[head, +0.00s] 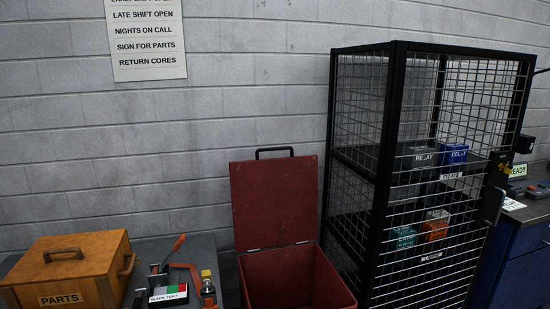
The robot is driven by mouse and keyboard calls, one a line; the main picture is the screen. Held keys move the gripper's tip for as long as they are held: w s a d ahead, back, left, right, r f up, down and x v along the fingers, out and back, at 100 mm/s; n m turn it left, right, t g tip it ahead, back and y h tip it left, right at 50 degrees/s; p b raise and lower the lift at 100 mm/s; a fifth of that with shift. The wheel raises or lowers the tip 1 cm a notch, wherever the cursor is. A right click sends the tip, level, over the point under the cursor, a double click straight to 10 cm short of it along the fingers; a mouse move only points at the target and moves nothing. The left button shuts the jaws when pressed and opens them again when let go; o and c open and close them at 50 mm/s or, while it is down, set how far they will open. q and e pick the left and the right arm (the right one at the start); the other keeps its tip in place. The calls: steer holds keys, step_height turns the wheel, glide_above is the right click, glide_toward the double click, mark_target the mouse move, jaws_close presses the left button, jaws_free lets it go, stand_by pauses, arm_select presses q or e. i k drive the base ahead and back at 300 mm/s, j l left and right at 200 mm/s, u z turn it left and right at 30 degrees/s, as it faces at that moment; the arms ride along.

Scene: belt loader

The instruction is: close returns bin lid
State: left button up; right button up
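The red returns bin (312,284) stands on the floor against the wall, between the left bench and the wire cage. Its red lid (274,204) is open, standing upright at the back of the bin near the wall. A black handle (274,150) sits on the lid's top edge. I see into the top of the bin; its lower part is cut off by the frame. Neither of my grippers shows in the head view.
A black wire cage (398,185) with boxes on its shelves stands close on the bin's right. On the left, a grey bench (228,266) carries a wooden parts box (98,270) and tools. A blue cabinet (525,262) is far right.

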mark_target(274, 201)
steer(key=i+u, duration=0.4)
steer(key=i+l+u, duration=0.1)
steer(key=i+u, duration=0.25)
